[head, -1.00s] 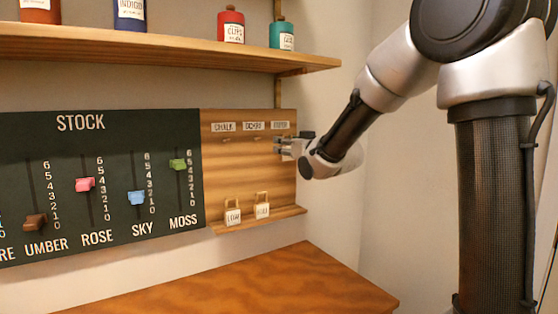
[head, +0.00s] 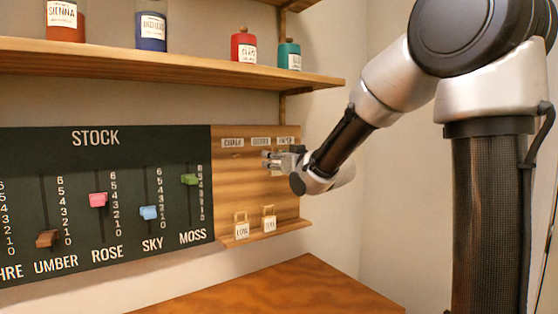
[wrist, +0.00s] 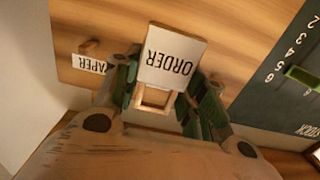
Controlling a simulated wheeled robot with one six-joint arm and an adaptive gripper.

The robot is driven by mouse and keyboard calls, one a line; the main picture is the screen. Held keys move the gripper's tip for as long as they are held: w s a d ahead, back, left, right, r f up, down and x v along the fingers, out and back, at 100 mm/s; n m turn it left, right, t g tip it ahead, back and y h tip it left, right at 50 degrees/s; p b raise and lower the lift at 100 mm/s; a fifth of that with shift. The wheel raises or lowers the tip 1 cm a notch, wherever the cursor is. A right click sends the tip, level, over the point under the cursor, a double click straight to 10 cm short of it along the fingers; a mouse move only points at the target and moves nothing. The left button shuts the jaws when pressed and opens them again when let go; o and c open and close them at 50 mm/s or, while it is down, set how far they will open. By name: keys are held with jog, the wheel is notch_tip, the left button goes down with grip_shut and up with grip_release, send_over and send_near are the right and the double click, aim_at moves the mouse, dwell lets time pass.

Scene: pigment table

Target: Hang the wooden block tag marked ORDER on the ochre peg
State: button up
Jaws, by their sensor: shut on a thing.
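The block tag marked ORDER (wrist: 172,55) is pale wood with a white face and a square wooden loop. In the wrist view it reads upside down. My gripper (wrist: 158,98) is shut on it around the loop. In the head view my gripper (head: 268,160) is in front of the peg board, just below the ochre label (head: 261,142). The tag is too small to make out there. The ochre peg is hidden behind the gripper or tag, and I cannot tell whether the loop touches it.
The wooden peg board (head: 255,190) also has a chalk label (head: 232,143) and a paper label (wrist: 89,64). A peg (wrist: 88,45) stands by the paper label. Two tags, LOW (head: 241,231) and another (head: 269,223), stand on the ledge below. A bottle shelf (head: 200,70) is above.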

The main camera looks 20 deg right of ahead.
aim_at(261, 160)
jog(key=shift+f+x, duration=0.15)
jog(key=shift+x, duration=1.35)
jog(key=shift+f+x, duration=0.15)
jog(key=shift+x, duration=1.4)
jog(key=shift+w+f, duration=0.2)
jog(key=shift+o, duration=0.2)
jog(key=shift+a+f, duration=0.1)
jog(key=c, duration=0.3)
jog(key=shift+c, duration=0.3)
jog(key=o, duration=1.1)
jog(key=shift+w, duration=0.15)
jog(key=shift+c, duration=0.2)
jog(key=shift+o, duration=1)
jog(key=shift+w+a+f, duration=0.2)
jog(key=shift+w+f, duration=0.1)
jog(key=shift+w, duration=0.05)
jog(key=shift+s+d+r, duration=0.1)
jog(key=shift+s, duration=0.05)
